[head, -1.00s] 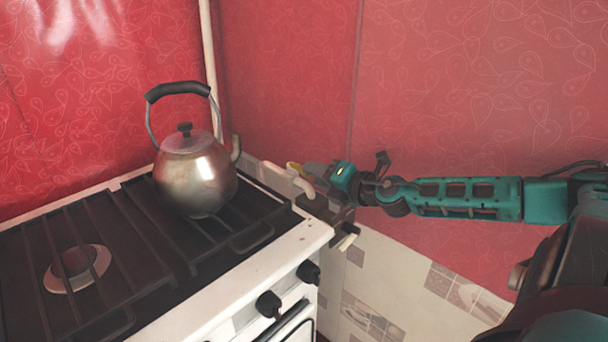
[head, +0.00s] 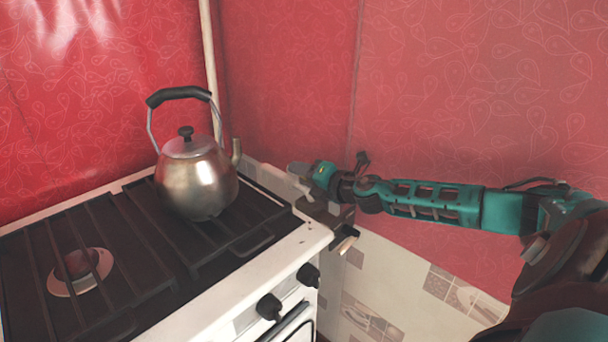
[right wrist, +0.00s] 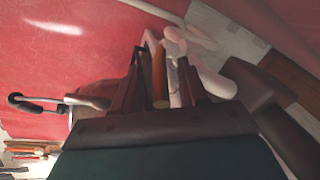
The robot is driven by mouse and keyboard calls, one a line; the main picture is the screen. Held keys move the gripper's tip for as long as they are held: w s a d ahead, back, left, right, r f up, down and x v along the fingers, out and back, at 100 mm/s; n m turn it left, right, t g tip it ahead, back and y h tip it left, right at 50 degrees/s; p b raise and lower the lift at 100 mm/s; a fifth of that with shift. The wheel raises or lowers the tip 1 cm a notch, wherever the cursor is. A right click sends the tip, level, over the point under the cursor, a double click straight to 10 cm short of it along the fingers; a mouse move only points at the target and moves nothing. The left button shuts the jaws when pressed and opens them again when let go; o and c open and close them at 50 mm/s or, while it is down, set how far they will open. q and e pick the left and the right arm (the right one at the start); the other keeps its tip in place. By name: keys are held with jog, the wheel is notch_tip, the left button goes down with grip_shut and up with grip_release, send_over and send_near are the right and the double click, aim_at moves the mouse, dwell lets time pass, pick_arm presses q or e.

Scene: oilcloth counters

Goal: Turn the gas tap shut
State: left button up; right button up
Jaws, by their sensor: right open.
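The gas tap's yellow-orange handle (right wrist: 160,80) shows in the right wrist view, beside a pale pipe (right wrist: 212,82). My right gripper (right wrist: 161,72) is open, with one dark finger on each side of the handle. I cannot tell whether either finger touches it. In the head view my right gripper (head: 308,194) is in the corner behind the stove's right edge, its arm coming in from the right. There the tap handle is hidden behind the gripper. My left gripper is not in view.
A metal kettle (head: 196,181) stands on the back right of the stove (head: 205,307), left of my right gripper. Dark knobs (head: 269,306) stick out from the stove's front. Red patterned walls (head: 470,90) close in the corner.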

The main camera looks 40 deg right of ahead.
jog(key=shift+c, duration=0.2)
grip_shut()
dwell(0.4)
